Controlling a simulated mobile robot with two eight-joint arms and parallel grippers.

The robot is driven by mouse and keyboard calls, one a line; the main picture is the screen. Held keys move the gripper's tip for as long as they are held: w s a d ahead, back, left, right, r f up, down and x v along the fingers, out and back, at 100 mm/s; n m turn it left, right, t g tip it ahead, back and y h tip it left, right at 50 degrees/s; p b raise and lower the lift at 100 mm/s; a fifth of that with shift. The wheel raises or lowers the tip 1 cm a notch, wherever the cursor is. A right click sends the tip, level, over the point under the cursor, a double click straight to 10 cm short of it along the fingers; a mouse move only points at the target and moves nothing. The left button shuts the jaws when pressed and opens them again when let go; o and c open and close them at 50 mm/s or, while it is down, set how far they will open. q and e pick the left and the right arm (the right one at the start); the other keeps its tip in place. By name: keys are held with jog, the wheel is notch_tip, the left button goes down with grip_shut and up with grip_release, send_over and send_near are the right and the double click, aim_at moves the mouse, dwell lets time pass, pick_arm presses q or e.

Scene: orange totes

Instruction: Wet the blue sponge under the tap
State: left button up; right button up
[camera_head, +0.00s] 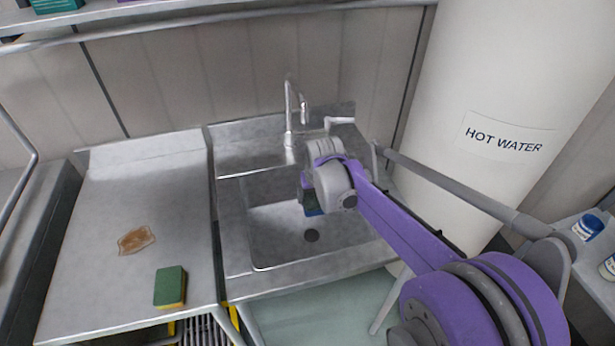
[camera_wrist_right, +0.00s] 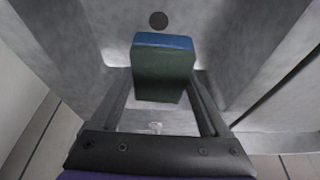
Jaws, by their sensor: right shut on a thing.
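My right gripper (camera_head: 309,182) hangs over the sink basin (camera_head: 275,250), below and a little right of the tap (camera_head: 290,105). It is shut on the blue sponge (camera_head: 313,211), which has a dark green side and a blue side. In the right wrist view the blue sponge (camera_wrist_right: 163,72) sits between the two fingers of my right gripper (camera_wrist_right: 157,90), with its blue end farthest out. The sponge is above the basin floor. No water stream is visible from the spout. My left gripper is not in view.
A green and yellow sponge (camera_head: 170,287) and a brown stain (camera_head: 136,239) are on the steel counter (camera_head: 110,190) at left. The drain (camera_head: 312,235) shows in the basin. A white hot water tank (camera_head: 500,90) stands at right behind a grey rail (camera_head: 465,190).

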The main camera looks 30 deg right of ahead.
jog(key=s+r, duration=0.1)
jog(key=s+a+r+p, duration=0.1)
jog(key=s+r, duration=0.1)
jog(key=shift+a, duration=0.1)
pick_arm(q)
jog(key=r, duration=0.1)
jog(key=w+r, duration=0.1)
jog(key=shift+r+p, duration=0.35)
pick_arm(e)
jog(key=shift+s, duration=0.3)
